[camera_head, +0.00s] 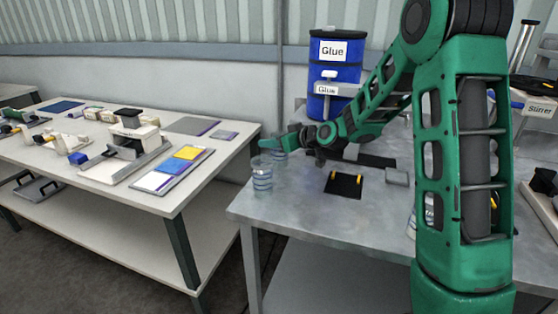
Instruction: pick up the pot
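Two small clear pots with blue bands stand at the left end of the metal table (330,208). The nearer pot (262,174) is upright close to the left edge. The farther pot (279,155) is partly hidden behind my gripper (268,143). My gripper is small in view, above and just behind the nearer pot, pointing left. I cannot tell whether its fingers are open, or whether it touches the farther pot.
A blue glue drum (333,55) stands behind my arm, with a smaller glue container (326,90) in front. A black mat (343,186) with yellow pieces lies right of the pots. A white bench (190,190) with tools stands left, across a gap. A stirrer (533,105) stands right.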

